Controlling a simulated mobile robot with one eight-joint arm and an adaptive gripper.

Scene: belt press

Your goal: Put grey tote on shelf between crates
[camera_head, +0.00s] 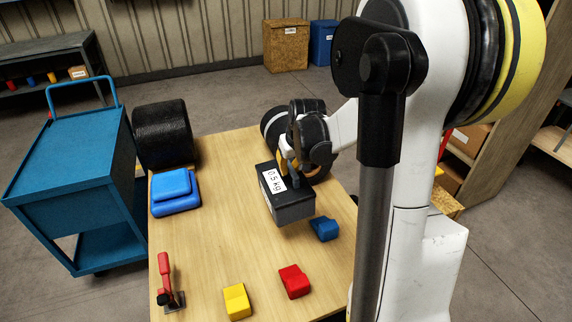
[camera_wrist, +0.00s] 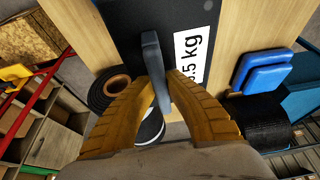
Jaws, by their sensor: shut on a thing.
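The grey tote (camera_head: 292,208) is a dark grey box with a white "0.5 kg" label and a grey handle on top. It is over the middle of the wooden table, slightly tilted in the head view; I cannot tell whether its base touches the table. My gripper (camera_head: 290,163) is above it, its yellow fingers shut on the handle. In the wrist view, the fingers (camera_wrist: 160,82) lie on either side of the handle (camera_wrist: 152,55), with the tote (camera_wrist: 115,20) beyond. A shelf unit (camera_head: 500,160) with brown boxes (camera_head: 470,138) stands at right, partly hidden by my arm.
Blue (camera_head: 323,228), red (camera_head: 294,281) and yellow (camera_head: 237,301) blocks lie on the table (camera_head: 205,245), with a red-handled clamp (camera_head: 165,275) and stacked blue pads (camera_head: 175,190). A black roll (camera_head: 162,135) and blue cart (camera_head: 75,165) stand at left.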

